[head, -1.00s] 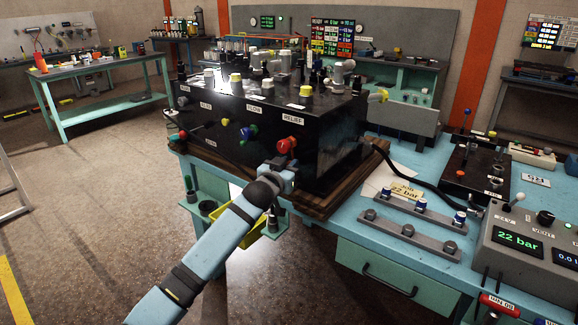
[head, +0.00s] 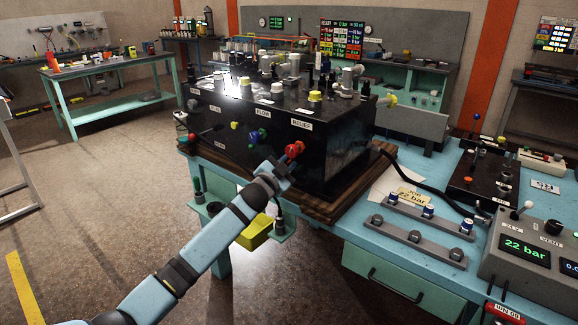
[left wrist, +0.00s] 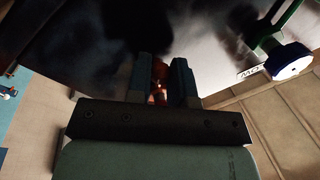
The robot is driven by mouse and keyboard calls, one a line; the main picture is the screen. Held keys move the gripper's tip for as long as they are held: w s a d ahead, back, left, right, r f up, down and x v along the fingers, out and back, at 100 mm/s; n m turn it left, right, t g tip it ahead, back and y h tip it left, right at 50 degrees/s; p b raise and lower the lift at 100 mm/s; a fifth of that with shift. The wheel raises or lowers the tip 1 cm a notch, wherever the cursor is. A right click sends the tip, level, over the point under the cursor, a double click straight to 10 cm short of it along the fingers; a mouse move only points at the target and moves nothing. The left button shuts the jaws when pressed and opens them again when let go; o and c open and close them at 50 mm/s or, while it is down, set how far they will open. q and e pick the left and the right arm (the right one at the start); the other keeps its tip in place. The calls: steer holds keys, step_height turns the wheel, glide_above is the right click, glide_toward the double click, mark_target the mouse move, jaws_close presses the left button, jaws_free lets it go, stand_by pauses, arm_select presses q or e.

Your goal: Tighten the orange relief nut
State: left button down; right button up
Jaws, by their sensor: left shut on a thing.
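The black valve block (head: 255,118) stands on a wooden board on the blue bench. A red knob (head: 293,150) sticks out of its front face below the RELIEF label. My left gripper (head: 281,168) is at this fitting, just below the knob. In the left wrist view, its two fingers (left wrist: 161,82) are closed around a small, dark orange-red part, the relief nut (left wrist: 158,91). The nut is mostly hidden by the fingers and in shadow. My right gripper is in no view.
Green and blue knobs (head: 255,137) sit left of the relief fitting. A yellow bin (head: 255,232) hangs below the bench edge. A black hose (head: 415,172) runs right from the block. The control box (head: 525,245) shows 22 bar. Open floor lies left.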

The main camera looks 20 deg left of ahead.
arm_select(q)
steer(key=shift+w+a+r+m, duration=0.1)
steer(key=shift+a+r+m, duration=0.1)
steer(key=shift+m, duration=0.2)
steer(key=c, duration=1)
jaws_free()
steer(key=shift+f, duration=0.1)
steer(key=v, duration=1.4)
